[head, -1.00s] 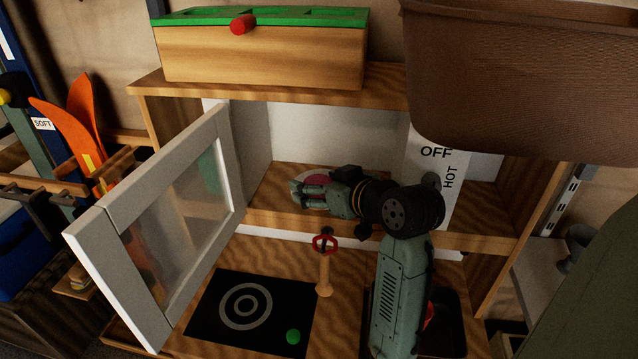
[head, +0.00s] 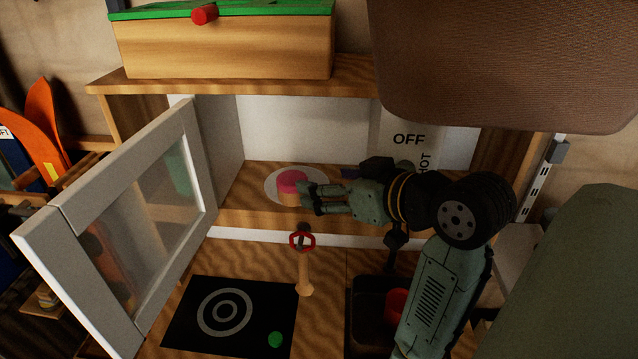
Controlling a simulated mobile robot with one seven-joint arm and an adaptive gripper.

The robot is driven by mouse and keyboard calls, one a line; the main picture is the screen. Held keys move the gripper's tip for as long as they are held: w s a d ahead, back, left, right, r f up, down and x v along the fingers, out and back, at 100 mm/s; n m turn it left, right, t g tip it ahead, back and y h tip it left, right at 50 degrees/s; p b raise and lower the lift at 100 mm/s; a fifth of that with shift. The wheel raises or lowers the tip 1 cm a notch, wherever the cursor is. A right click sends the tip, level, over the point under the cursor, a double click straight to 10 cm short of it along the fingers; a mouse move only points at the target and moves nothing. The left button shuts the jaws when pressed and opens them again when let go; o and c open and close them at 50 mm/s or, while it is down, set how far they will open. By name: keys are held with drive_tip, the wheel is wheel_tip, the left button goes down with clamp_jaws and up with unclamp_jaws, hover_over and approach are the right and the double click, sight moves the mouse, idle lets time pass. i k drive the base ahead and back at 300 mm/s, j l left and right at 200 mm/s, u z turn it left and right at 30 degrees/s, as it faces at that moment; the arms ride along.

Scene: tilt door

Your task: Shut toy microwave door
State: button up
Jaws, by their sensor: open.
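The toy microwave door (head: 66,228), a white frame with a clear pane, stands wide open, swung out to the left. Its hinge side is at the left of the microwave opening. Inside the microwave (head: 225,135), a pink-topped item (head: 291,183) sits on a pale round plate (head: 274,196). My gripper (head: 308,196) is open, in front of the opening and pointing left. Its fingertips overlap the pink item's right edge in the picture; I cannot tell whether they touch. The gripper is well apart from the door.
A white OFF/HOT panel (head: 409,137) is partly behind my arm. A brown bin (head: 500,65) hangs at upper right.

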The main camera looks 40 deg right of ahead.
sight(51, 239)
drive_tip(key=k+j, duration=0.1)
drive_tip(key=k, duration=0.9)
